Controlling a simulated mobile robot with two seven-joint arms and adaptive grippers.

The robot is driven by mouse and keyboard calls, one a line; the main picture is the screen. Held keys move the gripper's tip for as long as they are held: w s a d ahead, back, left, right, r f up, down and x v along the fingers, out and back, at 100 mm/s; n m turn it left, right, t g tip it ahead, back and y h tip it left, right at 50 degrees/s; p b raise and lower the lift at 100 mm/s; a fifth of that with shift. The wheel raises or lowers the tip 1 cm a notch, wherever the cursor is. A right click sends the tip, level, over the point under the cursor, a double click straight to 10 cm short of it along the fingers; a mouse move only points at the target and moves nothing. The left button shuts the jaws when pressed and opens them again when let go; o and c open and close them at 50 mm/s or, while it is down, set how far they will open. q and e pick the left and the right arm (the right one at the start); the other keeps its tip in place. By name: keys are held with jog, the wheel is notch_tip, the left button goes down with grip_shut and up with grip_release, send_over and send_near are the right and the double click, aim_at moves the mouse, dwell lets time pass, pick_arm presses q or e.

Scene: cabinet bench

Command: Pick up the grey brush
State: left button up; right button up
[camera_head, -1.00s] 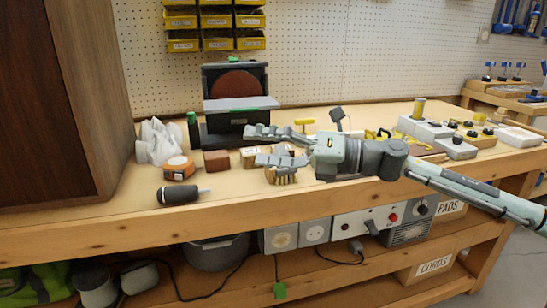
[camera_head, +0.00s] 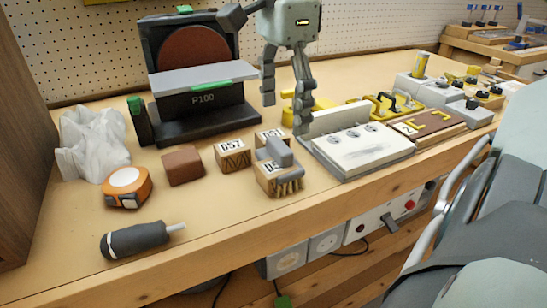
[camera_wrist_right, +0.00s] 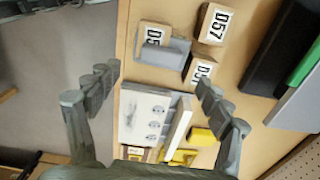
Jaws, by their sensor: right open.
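The grey brush (camera_head: 277,151) is on the bench near its front edge, in the middle of the head view. Its tan bristles face the front, and it sits against a wooden block labelled D57; the exact contact is unclear. My right gripper (camera_head: 286,116) is open and empty, pointing down above the bench, behind the brush in the head view. In the right wrist view the brush (camera_wrist_right: 166,56) shows as a grey shape between and beyond the fingertips of the open gripper (camera_wrist_right: 158,78). My left gripper is not in view.
Wooden blocks (camera_head: 233,156) stand close to the brush. A white switch panel (camera_head: 362,148) lies just to its right. A sander (camera_head: 196,100) stands behind left. A brown block (camera_head: 183,166), a tape measure (camera_head: 127,187) and a screwdriver (camera_head: 136,240) lie left. Bench front right of the screwdriver is clear.

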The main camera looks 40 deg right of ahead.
aim_at(279, 144)
jog(key=f, duration=0.6)
jog(key=shift+w+a, duration=0.1)
jog(key=shift+a, duration=0.1)
jog(key=c, duration=1.7)
jog(key=shift+r, duration=0.1)
jog(key=shift+r, duration=1.8)
jog(key=shift+a+r, duration=0.2)
jog(key=shift+r, duration=0.15)
jog(key=a+r, duration=0.2)
jog(key=a, duration=0.1)
jog(key=a+r, duration=0.2)
jog(key=a, duration=0.2)
jog(key=a+r, duration=0.2)
jog(key=a, duration=0.2)
jog(key=shift+w+a+r, duration=0.2)
jog(key=shift+w+r, duration=0.1)
jog(key=shift+w, duration=0.05)
